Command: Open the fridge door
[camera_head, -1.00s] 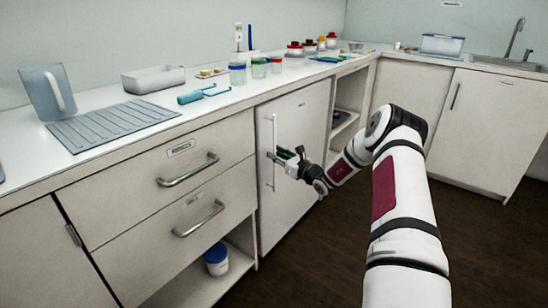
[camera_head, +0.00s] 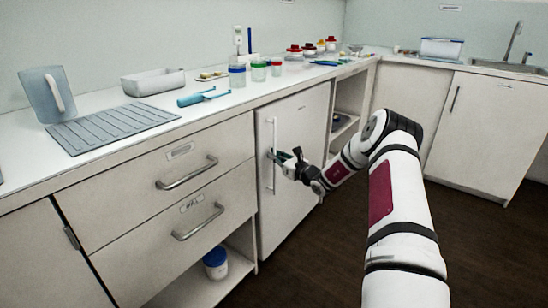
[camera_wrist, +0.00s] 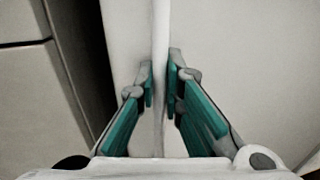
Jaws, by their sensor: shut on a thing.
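The fridge door (camera_head: 300,150) is a pale panel under the counter, with a tall thin vertical handle (camera_head: 274,178) near its left edge. My gripper (camera_head: 273,155) is at the upper middle of this handle, coming from the right. In the wrist view the handle (camera_wrist: 160,35) runs between the two teal-padded fingers of my gripper (camera_wrist: 160,85), which are shut on it. A dark gap shows left of the door in the wrist view. The door looks shut or nearly so; I cannot tell whether it stands slightly ajar.
Drawers (camera_head: 150,178) with bar handles stand left of the fridge, above an open shelf with a blue-lidded tub (camera_head: 215,263). Open shelves (camera_head: 346,115) are to its right. The counter above holds a jug (camera_head: 48,95), a tray and several jars. Dark floor (camera_head: 320,255) is clear before the door.

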